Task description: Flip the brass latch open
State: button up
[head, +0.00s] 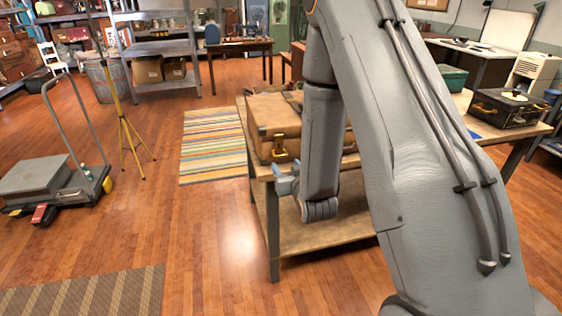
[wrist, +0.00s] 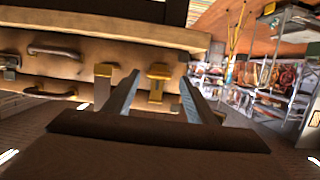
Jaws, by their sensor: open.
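A tan suitcase (head: 275,112) lies on the wooden table, partly hidden behind my arm. A brass latch (head: 281,152) shows on its front, near the left corner. In the wrist view the case (wrist: 130,35) fills the upper left, and a brass latch (wrist: 157,86) appears between my two fingers. My gripper (head: 285,178) is open, just in front of and slightly below the latch in the head view. In the wrist view its fingers (wrist: 159,80) are apart on both sides of the latch. I cannot tell whether they touch it.
The wooden table (head: 262,190) has a lower shelf. A dark case (head: 505,108) and a green box (head: 453,78) stand at its right. A dark handle (wrist: 55,51) is on the suitcase. A striped rug (head: 213,145), yellow tripod (head: 127,130) and platform trolley (head: 50,185) are left; floor between is clear.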

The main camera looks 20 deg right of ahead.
aim_at(281, 156)
jog(key=shift+w+f+t+p, duration=0.2)
jog(key=shift+w+t, duration=0.55)
jog(key=shift+w, duration=1.15)
jog(key=shift+w+f+t+p, duration=0.2)
jog(key=shift+w+t, duration=0.55)
jog(key=shift+w, duration=1.15)
